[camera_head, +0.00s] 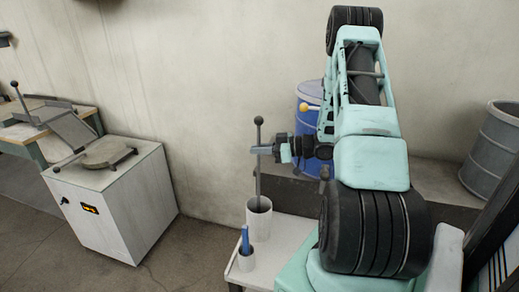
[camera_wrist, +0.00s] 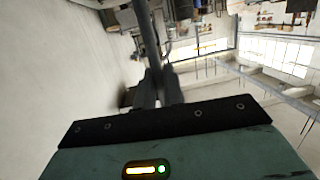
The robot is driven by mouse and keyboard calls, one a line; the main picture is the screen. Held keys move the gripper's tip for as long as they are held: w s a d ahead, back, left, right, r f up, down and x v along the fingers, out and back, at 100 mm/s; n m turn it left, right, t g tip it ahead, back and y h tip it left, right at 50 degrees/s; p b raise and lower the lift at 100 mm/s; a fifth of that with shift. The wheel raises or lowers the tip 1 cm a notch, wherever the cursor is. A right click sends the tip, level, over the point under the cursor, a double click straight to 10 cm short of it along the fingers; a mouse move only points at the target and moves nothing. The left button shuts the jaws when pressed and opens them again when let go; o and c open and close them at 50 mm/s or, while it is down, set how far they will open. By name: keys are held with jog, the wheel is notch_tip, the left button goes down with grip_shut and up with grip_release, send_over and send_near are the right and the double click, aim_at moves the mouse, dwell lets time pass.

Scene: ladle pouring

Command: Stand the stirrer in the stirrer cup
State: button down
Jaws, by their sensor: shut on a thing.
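The stirrer is a thin dark rod (camera_head: 258,177) with a ball at its top, held upright. My gripper (camera_head: 259,150) is shut on its upper part, just below the ball. The white stirrer cup (camera_head: 259,222) stands on the small white table, directly below my gripper. The rod's lower end reaches the cup's mouth and seems to pass into it; the tip is hidden, so its depth cannot be told. In the wrist view the dark rod (camera_wrist: 148,35) runs up from between my gripper's fingers (camera_wrist: 158,88).
A blue drum (camera_head: 309,98) is behind my arm. A white cabinet (camera_head: 125,205) stands left, a grey bin (camera_head: 493,150) right.

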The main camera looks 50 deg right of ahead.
aim_at(259, 119)
jog(key=c, duration=1.4)
grip_release()
notch_tip(259, 119, up, 10)
jog(key=shift+r+b, duration=0.1)
jog(key=shift+b, duration=0.5)
